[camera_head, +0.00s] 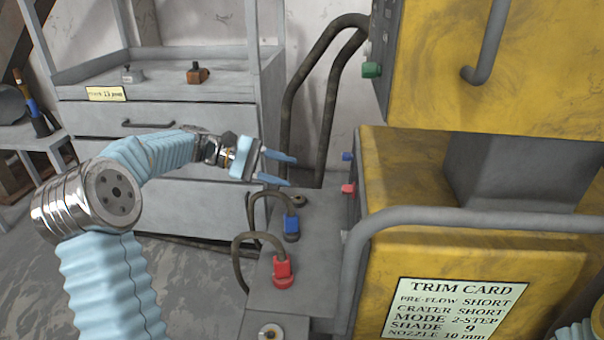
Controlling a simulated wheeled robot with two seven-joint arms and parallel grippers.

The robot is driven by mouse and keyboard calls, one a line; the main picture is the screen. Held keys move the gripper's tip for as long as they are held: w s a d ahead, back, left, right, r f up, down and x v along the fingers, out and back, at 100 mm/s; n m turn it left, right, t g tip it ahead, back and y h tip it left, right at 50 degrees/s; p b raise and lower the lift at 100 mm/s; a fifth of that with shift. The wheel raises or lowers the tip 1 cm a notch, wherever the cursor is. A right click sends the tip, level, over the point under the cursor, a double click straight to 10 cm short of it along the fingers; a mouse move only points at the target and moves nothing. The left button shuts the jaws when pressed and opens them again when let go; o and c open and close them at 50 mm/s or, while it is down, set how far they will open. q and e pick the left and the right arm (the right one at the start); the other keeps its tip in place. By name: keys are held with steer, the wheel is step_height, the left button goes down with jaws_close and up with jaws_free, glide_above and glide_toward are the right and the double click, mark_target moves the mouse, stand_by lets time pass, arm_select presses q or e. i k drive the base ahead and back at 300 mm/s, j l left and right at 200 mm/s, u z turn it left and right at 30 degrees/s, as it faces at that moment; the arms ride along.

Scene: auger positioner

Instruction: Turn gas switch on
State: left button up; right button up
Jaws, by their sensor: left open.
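My left gripper (290,171) is open and empty, with its two blue fingers pointing right. It appears above the grey ledge, left of the yellow machine (400,170). The machine's left side carries a small blue knob (347,156) and a red knob (348,189), both to the right of the fingertips and apart from them. A green knob (371,70) sits higher, on the dark panel of the upper unit. I cannot tell which of these is the gas switch. My right gripper is out of view.
The grey ledge (310,235) holds a blue connector (291,228) and a red connector (282,272) with dark hoses. A grey rail (470,219) crosses the machine's front above a trim card (455,308). A grey drawer cabinet (160,112) stands behind my left arm.

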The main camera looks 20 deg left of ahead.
mark_target(370, 70)
steer(key=k+j, duration=0.75)
steer(key=k, duration=0.1)
